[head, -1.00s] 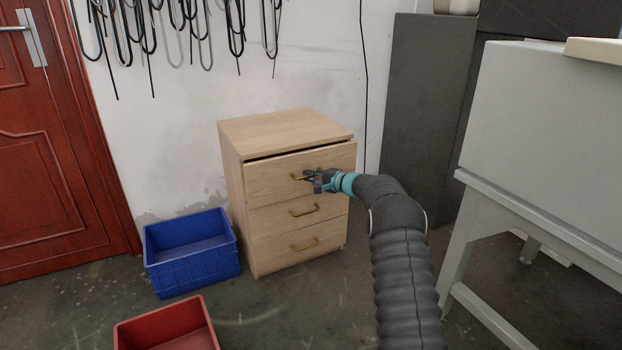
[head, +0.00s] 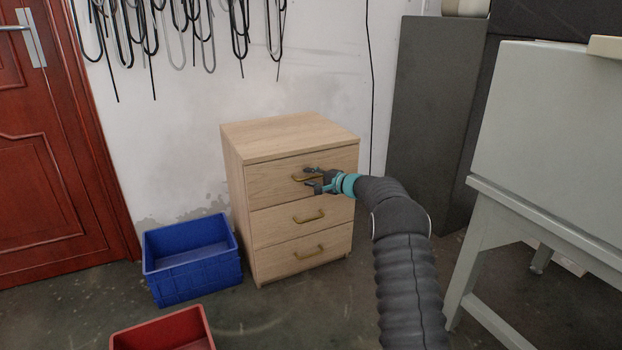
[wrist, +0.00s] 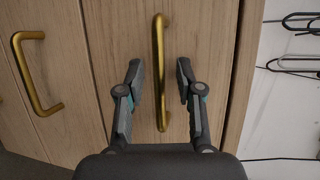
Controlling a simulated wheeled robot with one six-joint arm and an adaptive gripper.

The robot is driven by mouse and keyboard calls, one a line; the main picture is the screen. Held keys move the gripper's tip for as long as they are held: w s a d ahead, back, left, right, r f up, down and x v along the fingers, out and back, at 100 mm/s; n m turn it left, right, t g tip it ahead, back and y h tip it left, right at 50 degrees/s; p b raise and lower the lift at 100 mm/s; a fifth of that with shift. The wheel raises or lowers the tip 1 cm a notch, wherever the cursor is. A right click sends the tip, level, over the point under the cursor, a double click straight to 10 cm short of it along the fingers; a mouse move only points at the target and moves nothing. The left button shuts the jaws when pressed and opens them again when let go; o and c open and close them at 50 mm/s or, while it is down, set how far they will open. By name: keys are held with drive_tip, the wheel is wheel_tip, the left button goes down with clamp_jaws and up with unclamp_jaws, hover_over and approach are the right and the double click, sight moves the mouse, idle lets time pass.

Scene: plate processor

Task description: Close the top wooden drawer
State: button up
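The wooden cabinet (head: 290,140) has three stacked drawers with brass handles. The top drawer (head: 268,182) now sits flush with the cabinet front, with no dark gap visible above it. Its handle (head: 300,179) is at the gripper's fingers. My gripper (head: 310,180) is in front of the top drawer. In the wrist view my gripper (wrist: 158,80) is open, with one finger on each side of the top drawer's brass handle (wrist: 159,60). Clear space shows between the handle and both fingers.
A blue crate (head: 191,279) stands on the floor left of the cabinet, and a red crate (head: 160,325) is in front. A grey bench (head: 540,130) is at the right. Cables hang on the wall behind.

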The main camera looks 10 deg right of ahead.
drive_tip(key=v, duration=1.2)
